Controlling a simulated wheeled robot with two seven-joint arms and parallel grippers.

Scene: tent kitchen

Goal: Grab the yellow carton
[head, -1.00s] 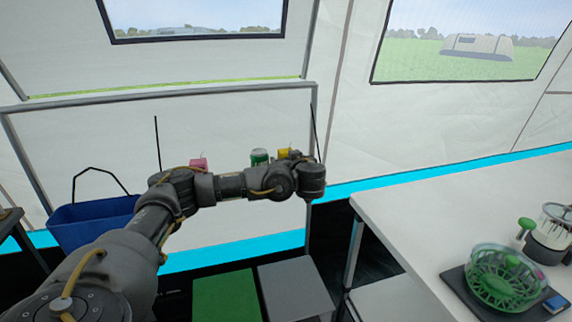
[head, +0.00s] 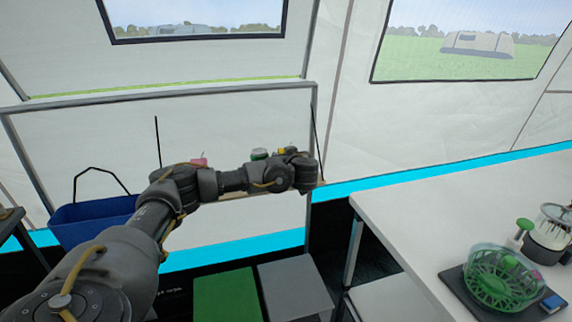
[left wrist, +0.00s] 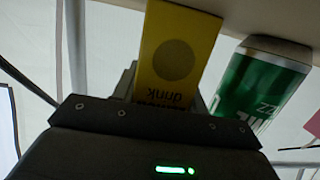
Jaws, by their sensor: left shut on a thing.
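The yellow carton (head: 281,151) shows in the head view just behind my left wrist, which hides most of it. In the left wrist view the carton (left wrist: 180,45) stands between the fingers of my left gripper (left wrist: 170,82), with its printed label upside down. The gripper is shut on it. From the head view the fingers are hidden behind the wrist. I cannot tell whether the carton is clear of the shelf. My right gripper is in neither view.
A green can (head: 259,154) stands close beside the carton, also in the left wrist view (left wrist: 258,85). A pink item (head: 199,162) is further left on the shelf. A blue basket (head: 95,222) is at left. A white table (head: 430,210) holds a green bowl (head: 500,278) at right.

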